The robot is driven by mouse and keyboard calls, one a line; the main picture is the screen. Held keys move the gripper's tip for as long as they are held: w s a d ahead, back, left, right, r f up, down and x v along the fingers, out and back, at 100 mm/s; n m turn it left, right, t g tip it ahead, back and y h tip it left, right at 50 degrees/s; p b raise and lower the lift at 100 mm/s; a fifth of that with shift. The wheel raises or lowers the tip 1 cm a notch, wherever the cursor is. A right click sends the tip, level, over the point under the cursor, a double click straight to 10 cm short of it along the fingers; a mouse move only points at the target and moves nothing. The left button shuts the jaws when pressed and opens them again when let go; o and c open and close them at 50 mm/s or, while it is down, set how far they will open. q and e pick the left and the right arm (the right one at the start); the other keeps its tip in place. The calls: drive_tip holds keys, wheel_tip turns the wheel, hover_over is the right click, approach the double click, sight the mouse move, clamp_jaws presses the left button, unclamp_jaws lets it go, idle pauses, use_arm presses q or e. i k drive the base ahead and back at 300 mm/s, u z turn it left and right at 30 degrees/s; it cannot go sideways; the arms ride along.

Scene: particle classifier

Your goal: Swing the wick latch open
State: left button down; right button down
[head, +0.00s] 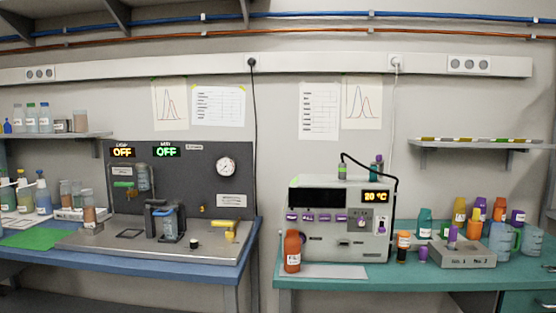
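A light grey instrument (340,222) stands on the teal bench at right of centre. It has a dark display window, an orange readout of what looks like 20 °C (376,196), a row of purple buttons (309,217) and a small panel with a knob (361,222). A purple-marked part (381,228) sits at its right front edge. A round dark port shows low on its left front. Which part is the wick latch is too small to tell. A black tube loops over its top right. Neither of my grippers is in view.
An orange bottle (292,251) stands at the instrument's left front, beside a pale flat sheet (337,271). Several coloured bottles, a grey block (462,254) and jugs crowd the right. A gap separates the blue bench (218,273) from the teal bench (420,281).

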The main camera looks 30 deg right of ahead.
sight(379, 158)
drive_tip(key=u, duration=0.3)
drive_tip(key=k, duration=0.3)
drive_tip(key=z, duration=0.25)
drive_tip(key=i, duration=1.65)
drive_tip(key=z, duration=1.85)
drive_tip(key=i, duration=0.5)
drive_tip(key=z, duration=0.4)
